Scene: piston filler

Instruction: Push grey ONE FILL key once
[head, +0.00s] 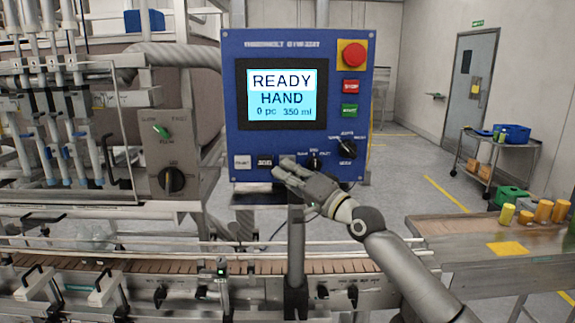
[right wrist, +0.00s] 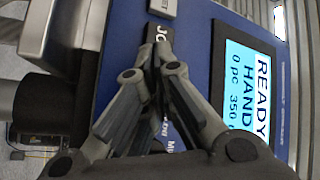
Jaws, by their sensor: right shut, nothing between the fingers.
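The blue control panel (head: 228,95) stands upright, with a row of small keys low on its left. A light key (head: 242,162) is leftmost, beside a black key (head: 265,161); in the wrist view, the black key (right wrist: 160,30) shows the letters "JO". I cannot make out a ONE FILL label; the fingers hide the panel just right of the black key. My right gripper (head: 284,166) is shut and empty, its tips at this spot; they also show in the wrist view (right wrist: 152,62). I cannot tell whether they touch. My left gripper is not in view.
The display (head: 281,94) reads READY, HAND, 0 pc, 350 ml. A red mushroom button (head: 354,54), a red key (head: 351,86), a green key (head: 350,110) and black knobs (head: 343,147) sit right of my gripper. The conveyor (head: 180,266) runs below.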

